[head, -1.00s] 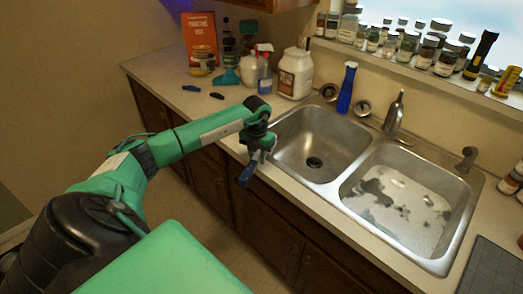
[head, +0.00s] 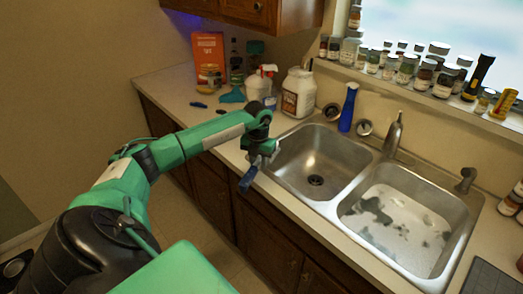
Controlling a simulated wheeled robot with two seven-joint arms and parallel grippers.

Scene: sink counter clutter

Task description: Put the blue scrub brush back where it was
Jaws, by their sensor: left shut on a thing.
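My left gripper (head: 262,158) is in front of the counter's front edge, left of the left sink basin. It is shut on the blue scrub brush (head: 247,180), a small dark blue piece that hangs below the fingers. The gripper hides part of the brush. My right gripper is not in view.
The double steel sink (head: 316,160) has an empty left basin and a stained right one. A blue bottle (head: 348,108) stands behind it. Jars line the sill.

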